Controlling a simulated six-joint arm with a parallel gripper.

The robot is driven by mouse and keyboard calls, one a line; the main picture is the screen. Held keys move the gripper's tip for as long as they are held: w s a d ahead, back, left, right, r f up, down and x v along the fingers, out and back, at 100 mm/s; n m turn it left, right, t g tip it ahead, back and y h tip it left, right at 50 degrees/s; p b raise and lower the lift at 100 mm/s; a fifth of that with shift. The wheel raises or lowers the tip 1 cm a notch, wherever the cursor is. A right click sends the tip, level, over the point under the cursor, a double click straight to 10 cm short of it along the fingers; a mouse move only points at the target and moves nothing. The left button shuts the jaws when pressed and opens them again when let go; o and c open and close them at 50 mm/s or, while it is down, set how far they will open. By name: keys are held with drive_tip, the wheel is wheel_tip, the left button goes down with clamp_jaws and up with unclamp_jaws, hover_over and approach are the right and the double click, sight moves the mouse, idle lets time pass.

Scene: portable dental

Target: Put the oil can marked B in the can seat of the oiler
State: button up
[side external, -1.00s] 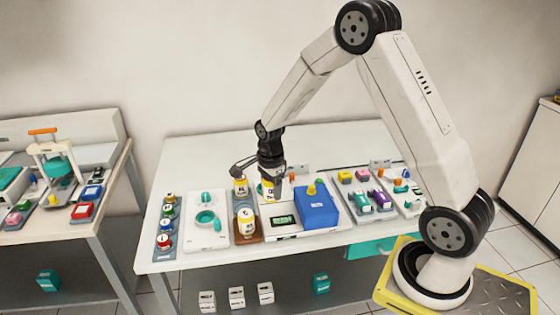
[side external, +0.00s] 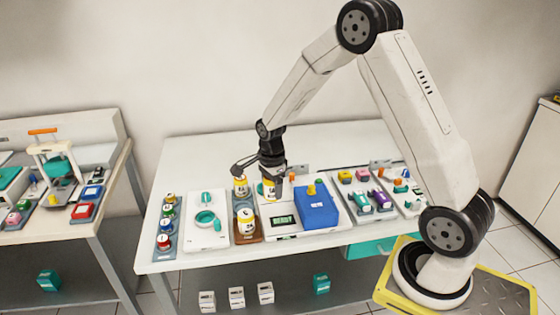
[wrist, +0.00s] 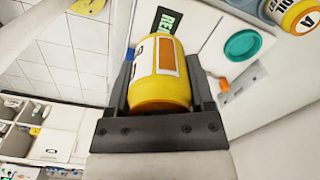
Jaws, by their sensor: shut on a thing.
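My gripper (side external: 271,183) is shut on a yellow oil can with a white label (side external: 269,194), held over the white oiler (side external: 268,221). In the wrist view the held can (wrist: 160,92) sits between both fingers, with an orange patch towards the camera; its letter cannot be read. The oiler's green display (wrist: 168,20) shows beyond it. Whether the can's base touches the oiler is unclear. Another can, marked A (wrist: 302,17), shows at the top right of the wrist view.
A blue box (side external: 317,209) stands close on the right. A white panel with teal parts (side external: 197,238) and a tray of small jars (side external: 165,242) lie further left.

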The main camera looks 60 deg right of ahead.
drive_tip(key=w+d+f, duration=0.4)
drive_tip(key=w+d, duration=0.7)
drive_tip(key=d, duration=0.2)
drive_tip(key=shift+w, duration=0.35)
drive_tip(key=shift+d+f, duration=0.1)
drive_tip(key=shift+f, duration=3.4)
drive_tip(key=shift+f, duration=0.15)
drive_tip(key=o, duration=1.3)
